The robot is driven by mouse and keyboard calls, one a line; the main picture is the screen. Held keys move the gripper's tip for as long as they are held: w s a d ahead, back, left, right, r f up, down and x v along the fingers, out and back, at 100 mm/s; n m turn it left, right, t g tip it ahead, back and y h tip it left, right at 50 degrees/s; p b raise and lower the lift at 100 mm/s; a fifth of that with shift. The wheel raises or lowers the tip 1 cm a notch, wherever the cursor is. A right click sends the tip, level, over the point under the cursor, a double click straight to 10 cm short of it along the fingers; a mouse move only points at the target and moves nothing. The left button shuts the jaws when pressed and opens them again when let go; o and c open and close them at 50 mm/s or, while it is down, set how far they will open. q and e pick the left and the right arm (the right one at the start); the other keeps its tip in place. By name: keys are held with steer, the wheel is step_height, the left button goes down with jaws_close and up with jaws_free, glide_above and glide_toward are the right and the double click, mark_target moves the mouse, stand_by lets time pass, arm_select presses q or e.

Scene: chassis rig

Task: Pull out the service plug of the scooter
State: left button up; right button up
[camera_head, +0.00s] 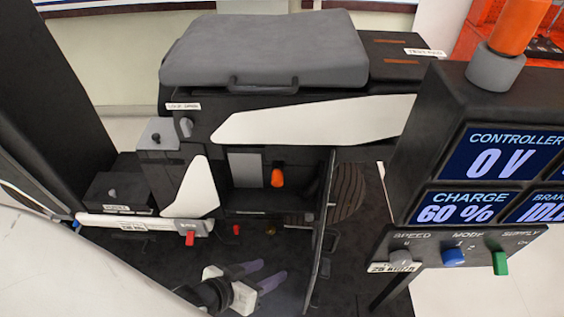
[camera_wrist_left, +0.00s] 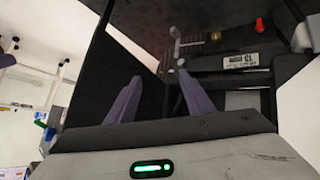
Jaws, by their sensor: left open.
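The scooter is a black frame with a grey seat (camera_head: 265,50) and white side panels (camera_head: 315,118). An orange plug (camera_head: 277,178), the likely service plug, sits in a dark open bay in the scooter's side. My left gripper (camera_head: 274,269) is open and empty, below and in front of the bay, apart from the plug. In the left wrist view its two purple fingers (camera_wrist_left: 158,76) are spread with nothing between them. The orange plug cannot be made out there. My right gripper is not in view.
A thin black panel (camera_head: 321,220) stands upright right of the bay. A red knob (camera_head: 236,229) and a brass knob (camera_head: 270,231) sit below it; the red knob also shows in the left wrist view (camera_wrist_left: 260,25). A display console (camera_head: 440,130) reading 0 V stands at right.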

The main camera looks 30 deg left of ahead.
mark_target(273, 180)
arm_select(q)
steer(key=w+a+r+n+t+p, duration=0.25)
steer(key=w+a+r+n, duration=0.45)
steer(key=w+a+r, duration=0.45)
steer(key=x, duration=0.4)
steer(key=a+b+x, duration=0.1)
steer(key=x, duration=0.2)
steer(key=b+x, duration=0.1)
steer(key=x, duration=0.3)
steer(key=shift+w+a+f, duration=0.15)
steer(key=shift+w+f, duration=0.2)
steer(key=shift+w, duration=0.1)
steer(key=shift+w+f, duration=0.2)
steer(key=shift+w, duration=0.15)
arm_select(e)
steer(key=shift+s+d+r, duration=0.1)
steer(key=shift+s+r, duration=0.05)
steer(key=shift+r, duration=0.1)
